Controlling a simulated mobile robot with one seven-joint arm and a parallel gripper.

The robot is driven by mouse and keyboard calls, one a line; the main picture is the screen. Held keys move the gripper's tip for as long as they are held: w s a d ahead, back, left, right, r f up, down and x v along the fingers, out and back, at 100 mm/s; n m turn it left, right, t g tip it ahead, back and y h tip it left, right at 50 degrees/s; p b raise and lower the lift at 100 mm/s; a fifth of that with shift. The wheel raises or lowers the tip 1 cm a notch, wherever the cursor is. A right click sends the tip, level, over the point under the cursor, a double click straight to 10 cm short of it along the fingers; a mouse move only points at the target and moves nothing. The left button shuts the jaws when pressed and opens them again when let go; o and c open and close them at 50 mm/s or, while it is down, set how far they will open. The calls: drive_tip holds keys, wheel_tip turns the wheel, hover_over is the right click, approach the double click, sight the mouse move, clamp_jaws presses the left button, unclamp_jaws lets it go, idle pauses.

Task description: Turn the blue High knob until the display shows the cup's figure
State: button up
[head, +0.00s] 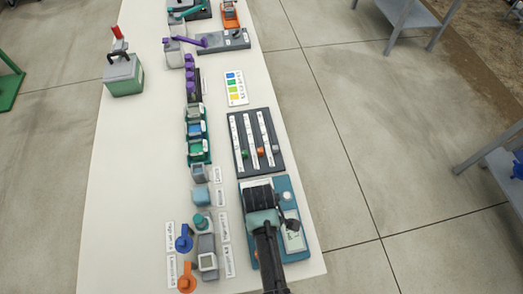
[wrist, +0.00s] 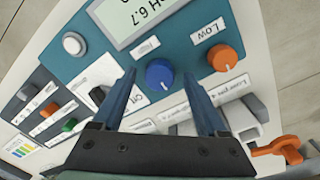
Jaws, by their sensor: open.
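The blue High knob (wrist: 159,73) is on a teal panel (wrist: 185,30), with a small "High" label beside it. My gripper (wrist: 160,79) is open in the wrist view, one blue finger on each side of the knob. I cannot tell whether the fingers touch it. The display (wrist: 140,17) reads "PH 6.7" and is partly cut off by the top edge. In the head view my arm covers much of the teal unit (head: 303,240), and the blue knob is hidden there. I cannot pick out the cup or read its figure.
An orange knob (wrist: 222,57) labelled "Low" is close to the right finger. A white button (wrist: 74,44) is at the panel's left. A dark board with sliders (head: 277,163) lies beyond the unit. Several boxes and valves line the middle; the bench's left side is mostly clear.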

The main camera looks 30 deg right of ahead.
clamp_jaws()
drive_tip(key=shift+r+m, duration=0.1)
drive_tip(key=shift+m, duration=0.2)
drive_tip(key=m+p, duration=0.2)
drive_tip(key=m, duration=0.3)
drive_tip(key=m+p, duration=0.1)
drive_tip(key=m, duration=0.5)
drive_tip(key=shift+w+g, duration=0.1)
drive_tip(key=shift+g, duration=0.2)
idle(0.4)
unclamp_jaws()
idle(0.4)
